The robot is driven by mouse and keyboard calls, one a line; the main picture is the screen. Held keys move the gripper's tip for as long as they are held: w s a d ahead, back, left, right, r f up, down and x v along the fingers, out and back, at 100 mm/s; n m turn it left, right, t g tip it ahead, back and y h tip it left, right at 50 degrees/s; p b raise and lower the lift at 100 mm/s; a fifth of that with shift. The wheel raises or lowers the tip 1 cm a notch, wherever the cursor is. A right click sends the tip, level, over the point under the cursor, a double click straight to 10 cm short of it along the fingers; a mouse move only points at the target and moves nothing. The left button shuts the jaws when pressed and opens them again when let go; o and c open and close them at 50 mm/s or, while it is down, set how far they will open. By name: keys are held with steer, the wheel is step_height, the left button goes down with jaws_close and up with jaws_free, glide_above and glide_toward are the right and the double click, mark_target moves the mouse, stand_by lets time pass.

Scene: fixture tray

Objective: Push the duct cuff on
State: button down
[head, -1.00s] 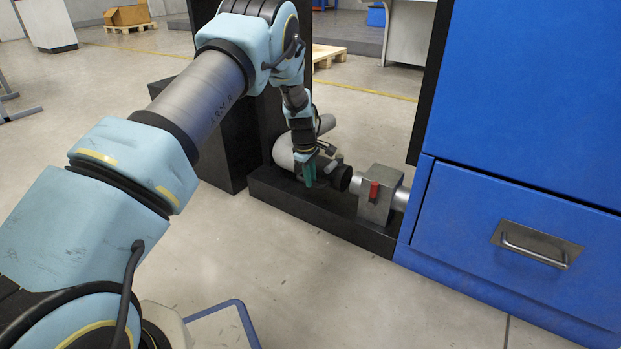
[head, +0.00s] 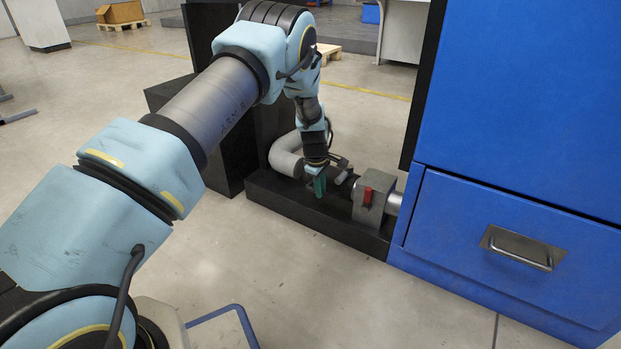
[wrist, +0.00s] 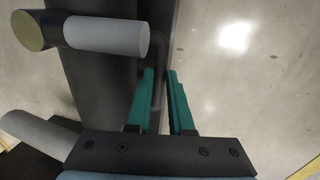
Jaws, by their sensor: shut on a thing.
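My gripper (head: 319,186) points down over the dark plinth, its teal fingers shut on the duct cuff. In the wrist view the fingers (wrist: 160,85) close around a dark, thin part; the cuff's body is mostly hidden there. In the head view the dark cuff (head: 345,187) shows just right of the fingers, beside the grey block (head: 366,208) with a red lever (head: 367,195). I cannot tell how far the cuff sits over the pipe there. The pale grey bent duct (head: 284,155) lies behind and left of my gripper.
The dark plinth (head: 290,205) runs under the duct and block. A blue cabinet (head: 470,235) with a metal drawer handle (head: 520,247) stands close on the right. A dark upright (head: 232,150) stands at the left.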

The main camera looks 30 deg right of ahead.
steer(key=shift+s+d, duration=0.15)
steer(key=shift+s, duration=0.1)
steer(key=c, duration=0.8)
jaws_free()
steer(key=r+p, duration=0.1)
steer(key=r, duration=0.2)
steer(key=a+r+p, duration=0.1)
steer(key=r, duration=0.3)
steer(key=s+a+r+p, duration=0.1)
steer(key=r+p, duration=0.1)
steer(key=r, duration=0.1)
steer(key=shift+r, duration=0.3)
